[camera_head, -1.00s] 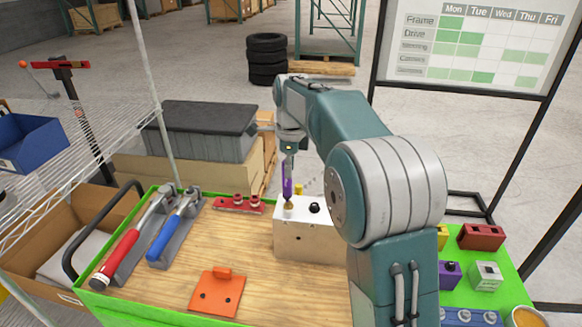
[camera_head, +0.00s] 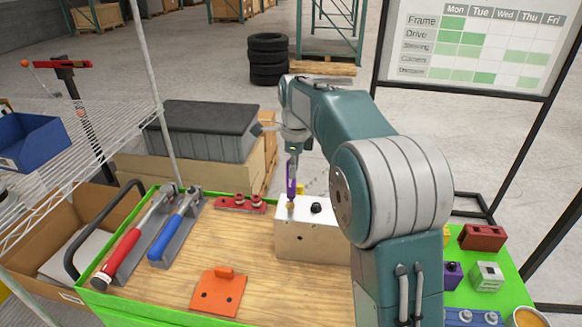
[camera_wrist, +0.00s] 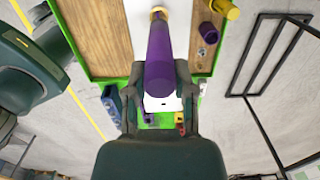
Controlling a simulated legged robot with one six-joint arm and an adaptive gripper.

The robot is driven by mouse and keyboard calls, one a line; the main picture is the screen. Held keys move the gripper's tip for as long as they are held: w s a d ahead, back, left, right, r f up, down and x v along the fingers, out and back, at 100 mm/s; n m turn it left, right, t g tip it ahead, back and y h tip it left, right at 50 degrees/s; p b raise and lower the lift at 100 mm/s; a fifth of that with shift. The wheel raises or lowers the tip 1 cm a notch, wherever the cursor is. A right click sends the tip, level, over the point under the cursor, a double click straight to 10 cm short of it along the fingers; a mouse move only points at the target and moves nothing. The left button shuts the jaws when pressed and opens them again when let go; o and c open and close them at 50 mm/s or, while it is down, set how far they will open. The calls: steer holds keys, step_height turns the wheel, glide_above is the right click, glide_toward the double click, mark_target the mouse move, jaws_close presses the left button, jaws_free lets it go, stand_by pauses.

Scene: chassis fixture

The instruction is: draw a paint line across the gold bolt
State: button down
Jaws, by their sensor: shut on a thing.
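My gripper (camera_head: 292,150) is shut on a purple paint marker (camera_head: 291,178), which points down, nearly upright. In the wrist view the marker (camera_wrist: 159,50) runs up between the dark fingers of my gripper (camera_wrist: 158,78). The gold bolt (camera_head: 290,207) sits on the white top of a block (camera_head: 305,240), left of a black bolt (camera_head: 316,208). The marker's lower end is right at or just above the gold bolt; I cannot tell whether they touch. In the wrist view the gold bolt (camera_wrist: 158,11) shows partly, beyond the marker. No paint line can be made out.
The block stands on a wooden board (camera_head: 185,277) with a green rim. A red-handled tool (camera_head: 120,252), a blue-handled tool (camera_head: 168,238), a red holder (camera_head: 240,204) and an orange plate (camera_head: 218,293) lie to its left. A grey-lidded box (camera_head: 205,130) stands behind.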

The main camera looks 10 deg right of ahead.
steer(key=shift+s+d+f, duration=0.1)
steer(key=shift+r, duration=3.05)
